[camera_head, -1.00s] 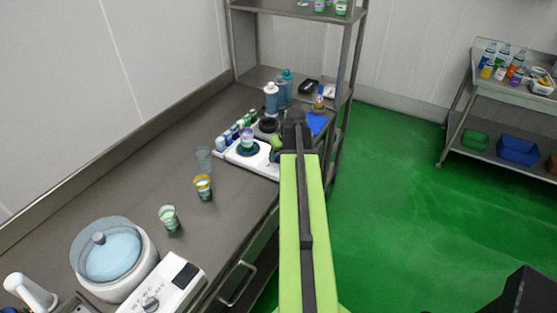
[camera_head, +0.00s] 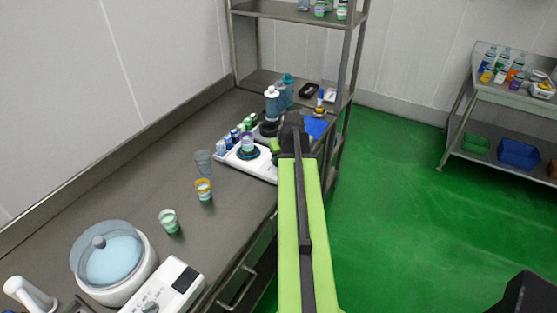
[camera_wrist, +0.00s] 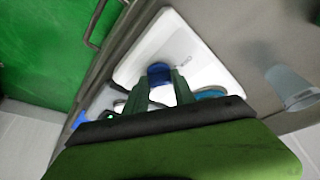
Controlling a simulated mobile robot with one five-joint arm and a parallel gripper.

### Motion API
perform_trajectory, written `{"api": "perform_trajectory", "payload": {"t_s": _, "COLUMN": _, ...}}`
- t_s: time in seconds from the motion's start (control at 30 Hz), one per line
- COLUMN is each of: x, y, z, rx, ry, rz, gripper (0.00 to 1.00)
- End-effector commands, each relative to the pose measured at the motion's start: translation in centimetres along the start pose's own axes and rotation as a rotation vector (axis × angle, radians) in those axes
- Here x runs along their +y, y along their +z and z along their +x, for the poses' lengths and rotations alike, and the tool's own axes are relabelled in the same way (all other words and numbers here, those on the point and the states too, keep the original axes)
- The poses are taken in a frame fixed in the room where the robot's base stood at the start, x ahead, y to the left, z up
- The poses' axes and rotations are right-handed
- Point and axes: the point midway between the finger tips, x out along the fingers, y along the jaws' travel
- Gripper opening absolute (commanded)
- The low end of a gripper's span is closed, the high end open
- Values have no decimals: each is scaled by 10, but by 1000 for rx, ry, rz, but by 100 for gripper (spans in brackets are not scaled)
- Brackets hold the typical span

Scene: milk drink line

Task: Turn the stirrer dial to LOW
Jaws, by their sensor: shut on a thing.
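In the wrist view the stirrer's white body (camera_wrist: 157,35) fills the upper middle. Its blue dial (camera_wrist: 159,70) shows between the two dark green fingers of my gripper (camera_wrist: 160,87). My gripper is shut on the dial. It is largely hidden behind my arm in the head view. The dial's setting marks are too small to read, so I cannot tell where it points.
A clear cup (camera_head: 204,163) stands left of the stirrer; it also shows in the wrist view (camera_wrist: 290,88). A yellow-rimmed cup (camera_head: 204,190) and a green cup (camera_head: 169,221) stand nearer. Small bottles and taller blue bottles (camera_head: 272,104) crowd behind. A steel shelf post rises beyond.

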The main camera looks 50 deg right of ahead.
Motion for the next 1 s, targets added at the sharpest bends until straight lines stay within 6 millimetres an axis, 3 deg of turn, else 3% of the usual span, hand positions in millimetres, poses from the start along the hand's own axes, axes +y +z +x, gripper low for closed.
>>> {"api": "perform_trajectory", "payload": {"t_s": 1.0, "x": -4, "y": -4, "z": 1, "rx": 5, "ry": 323, "rz": 766, "gripper": 0}}
